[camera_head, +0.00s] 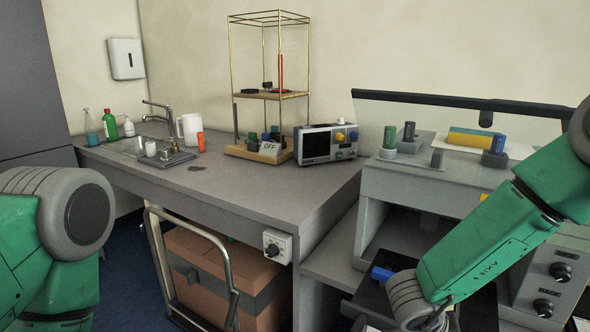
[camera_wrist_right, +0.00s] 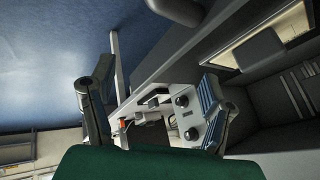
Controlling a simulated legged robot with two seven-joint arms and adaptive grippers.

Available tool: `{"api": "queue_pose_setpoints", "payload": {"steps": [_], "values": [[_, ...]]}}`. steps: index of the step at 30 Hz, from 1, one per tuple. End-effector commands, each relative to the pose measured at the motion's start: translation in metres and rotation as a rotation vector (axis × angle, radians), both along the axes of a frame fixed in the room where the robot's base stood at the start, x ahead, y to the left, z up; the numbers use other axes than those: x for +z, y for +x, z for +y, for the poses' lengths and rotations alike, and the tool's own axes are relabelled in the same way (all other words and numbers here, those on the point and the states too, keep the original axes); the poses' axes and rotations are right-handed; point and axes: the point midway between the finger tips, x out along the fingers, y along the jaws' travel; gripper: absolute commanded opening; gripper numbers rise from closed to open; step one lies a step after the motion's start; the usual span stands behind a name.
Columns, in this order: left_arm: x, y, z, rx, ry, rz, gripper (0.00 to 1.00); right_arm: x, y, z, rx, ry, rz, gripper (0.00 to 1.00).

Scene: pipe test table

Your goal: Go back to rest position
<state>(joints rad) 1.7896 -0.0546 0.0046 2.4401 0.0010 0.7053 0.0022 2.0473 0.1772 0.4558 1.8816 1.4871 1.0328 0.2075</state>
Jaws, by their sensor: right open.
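My right gripper (camera_wrist_right: 156,78) shows in the right wrist view with its two dark fingers wide apart. It is open, and nothing is held between the fingers. In the head view my green right arm comes in from the right and bends down over the pipe test table (camera_head: 400,180); its gripper is out of the frame below. My green left arm shows only in part at the left edge, and its gripper is not in view.
A grey bench (camera_head: 255,195) holds a sink, bottles, a white jug (camera_head: 190,130), a wire-frame stand and an oscilloscope (camera_head: 327,144). Below are a brown box (camera_head: 215,270) and a metal handle (camera_head: 160,265). A blue item (camera_head: 382,273) lies beside my right arm. Blue floor shows at left.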

Motion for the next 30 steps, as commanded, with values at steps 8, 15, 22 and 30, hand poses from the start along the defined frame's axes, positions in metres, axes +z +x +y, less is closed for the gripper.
{"api": "queue_pose_setpoints", "payload": {"steps": [8, 15, 22, 30], "values": [[0.0, -0.001, 0.0, 0.0, 0.0, 0.001, 0.73, -0.04, -0.029, -0.013, 0.327, -0.072, 0.081, 0.71], [0.0, -0.001, 0.0, 0.0, 0.0, 0.001, 0.73, -0.097, -0.098, -0.015, 0.83, -0.085, 0.268, 0.71], [0.0, -0.001, 0.0, 0.0, 0.0, 0.001, 0.73, -0.135, -0.232, -0.005, 1.433, 0.07, 0.539, 0.71], [-0.016, 0.0, 0.0, 0.0, 0.0, 0.0, 0.73, -0.146, -0.293, 0.005, 1.763, 0.161, 0.649, 0.71]]}}
